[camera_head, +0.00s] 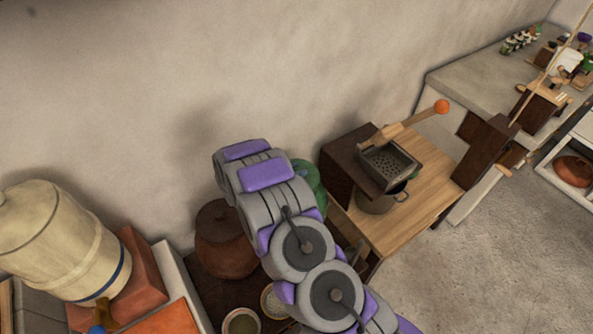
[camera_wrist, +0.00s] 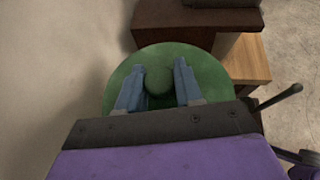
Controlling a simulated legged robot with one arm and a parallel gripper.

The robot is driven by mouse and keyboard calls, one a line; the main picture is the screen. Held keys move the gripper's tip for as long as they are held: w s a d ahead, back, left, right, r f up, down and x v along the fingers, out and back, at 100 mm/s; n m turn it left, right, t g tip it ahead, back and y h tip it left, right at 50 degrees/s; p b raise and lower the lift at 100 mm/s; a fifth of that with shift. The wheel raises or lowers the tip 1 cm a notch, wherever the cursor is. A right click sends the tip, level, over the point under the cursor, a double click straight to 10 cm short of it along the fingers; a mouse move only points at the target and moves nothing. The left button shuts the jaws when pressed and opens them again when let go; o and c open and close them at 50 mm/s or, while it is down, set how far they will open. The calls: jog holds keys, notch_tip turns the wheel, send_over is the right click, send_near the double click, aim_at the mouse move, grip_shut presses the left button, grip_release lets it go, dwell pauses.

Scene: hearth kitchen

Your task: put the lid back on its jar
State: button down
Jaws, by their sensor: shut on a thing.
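A round green lid (camera_wrist: 210,85) with a round knob (camera_wrist: 158,82) fills the middle of the wrist view. My gripper (camera_wrist: 157,74) has its two blue-grey fingers on either side of the knob and is shut on the lid. In the head view, a green rounded thing (camera_head: 310,185) shows partly behind my arm; I cannot tell how much of it is lid and how much is jar. The jar's opening is not visible, so I cannot tell whether the lid touches it. My fingers are hidden by my arm in the head view.
A brown lidded pot (camera_head: 222,245) stands left of my arm, close to the wall. Small bowls (camera_head: 241,321) stand in front of it. To the right, a wooden table (camera_head: 425,180) holds a dark box, a grater-like tool (camera_head: 390,168) and a metal pot (camera_head: 377,203).

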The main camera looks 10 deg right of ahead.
jog(key=shift+f, duration=0.5)
jog(key=c, duration=0.7)
grip_release()
jog(key=shift+o, duration=0.2)
jog(key=p+v, duration=0.3)
jog(key=v, duration=1.4)
jog(key=shift+a, duration=0.3)
